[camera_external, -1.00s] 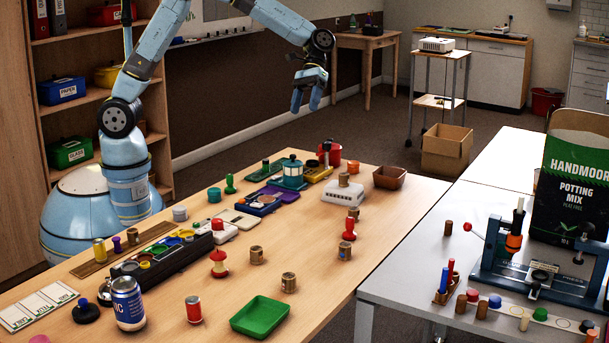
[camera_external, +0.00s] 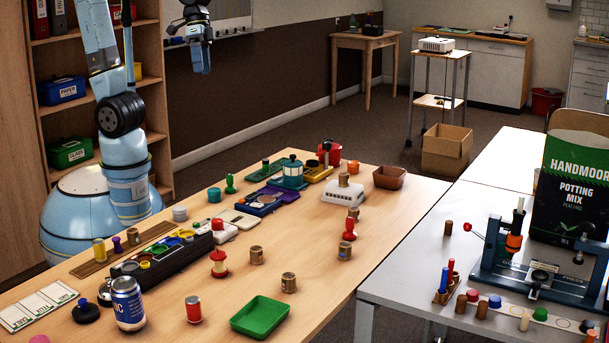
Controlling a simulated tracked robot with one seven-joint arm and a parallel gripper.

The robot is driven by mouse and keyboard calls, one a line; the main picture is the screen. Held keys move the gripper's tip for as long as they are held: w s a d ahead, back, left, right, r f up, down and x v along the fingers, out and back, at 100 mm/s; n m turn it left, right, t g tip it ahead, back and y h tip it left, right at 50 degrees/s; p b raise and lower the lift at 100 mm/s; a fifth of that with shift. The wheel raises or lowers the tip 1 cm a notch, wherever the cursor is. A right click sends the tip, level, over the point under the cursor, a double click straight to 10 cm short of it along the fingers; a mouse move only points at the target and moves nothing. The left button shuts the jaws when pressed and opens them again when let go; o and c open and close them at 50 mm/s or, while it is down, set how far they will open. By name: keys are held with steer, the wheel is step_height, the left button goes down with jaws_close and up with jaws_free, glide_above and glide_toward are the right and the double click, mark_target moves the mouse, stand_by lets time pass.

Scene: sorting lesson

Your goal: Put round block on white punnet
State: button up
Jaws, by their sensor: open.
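The white punnet (camera_external: 340,196) is a low white ribbed container toward the far right of the wooden table. A small brown round block (camera_external: 344,180) shows on top of it. Whether the block rests on the rim or inside is too small to tell. Similar brown round blocks stand on the table, one at the middle (camera_external: 256,256) and one nearer the front (camera_external: 288,282). My gripper (camera_external: 201,60) is open and empty. It hangs high at the upper left, fingers down, well away from the punnet and blocks.
A brown tray (camera_external: 389,178) stands right of the punnet, and a green tray (camera_external: 260,316) lies at the front edge. Red stampers, a blue can (camera_external: 128,304) and a black rack (camera_external: 165,258) crowd the table. A white table (camera_external: 420,275) stands to the right.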

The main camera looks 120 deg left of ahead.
steer(key=s+d+f+m+t+y, duration=0.1)
steer(key=s+m, duration=0.4)
steer(key=s, duration=0.8)
steer(key=shift+s+d+f+m+t+y, duration=0.25)
steer(key=shift+d+t+y, duration=0.25)
steer(key=shift+d+t, duration=0.45)
